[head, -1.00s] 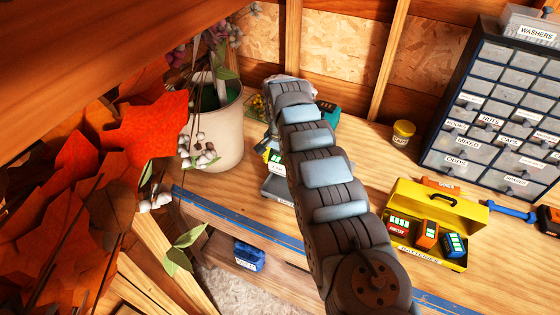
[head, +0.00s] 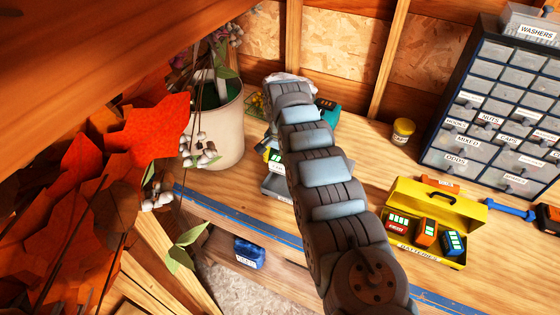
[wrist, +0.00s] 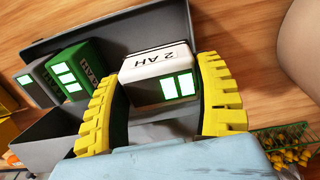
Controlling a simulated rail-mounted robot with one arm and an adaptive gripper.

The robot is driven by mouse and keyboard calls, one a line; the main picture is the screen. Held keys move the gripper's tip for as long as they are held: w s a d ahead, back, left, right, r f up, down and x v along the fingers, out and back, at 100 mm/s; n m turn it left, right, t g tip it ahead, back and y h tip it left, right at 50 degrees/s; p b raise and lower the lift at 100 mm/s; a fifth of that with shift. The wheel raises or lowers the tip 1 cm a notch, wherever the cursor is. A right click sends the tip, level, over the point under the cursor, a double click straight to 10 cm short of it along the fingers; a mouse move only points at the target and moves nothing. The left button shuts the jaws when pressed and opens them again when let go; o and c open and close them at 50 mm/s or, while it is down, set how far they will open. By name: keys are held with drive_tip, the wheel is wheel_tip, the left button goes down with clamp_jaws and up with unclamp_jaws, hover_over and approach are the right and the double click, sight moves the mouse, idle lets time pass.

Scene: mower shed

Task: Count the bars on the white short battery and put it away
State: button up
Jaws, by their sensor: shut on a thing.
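The white short battery (wrist: 158,65) is in the wrist view, marked "2 AH". Its dark face shows two lit green bars (wrist: 178,87). The yellow ribbed fingers of my gripper (wrist: 162,75) are shut on it, one on each side. The battery is over or in an open grey case (wrist: 60,137); I cannot tell whether it touches the bottom. A green battery (wrist: 75,72) and a grey battery (wrist: 38,86) stand in the case to the left. In the head view my arm hides the gripper and the white battery; part of the grey case (head: 277,186) shows.
A yellow box (head: 408,190) labelled "BATTERIES" holds red, orange and blue batteries on the bench. A blue battery (head: 249,254) lies below the bench edge. A potted plant (head: 216,130) stands behind left of my arm. A drawer cabinet (head: 495,110) stands at the right.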

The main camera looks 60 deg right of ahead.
drive_tip(key=shift+f+b, duration=0.9)
drive_tip(key=shift+f, duration=1.05)
drive_tip(key=shift+p, duration=0.3)
drive_tip(key=shift+f, duration=0.2)
drive_tip(key=shift+f+b, duration=1.25)
drive_tip(key=shift+f, duration=0.25)
drive_tip(key=o, duration=1.3)
drive_tip(key=shift+a+f, duration=0.1)
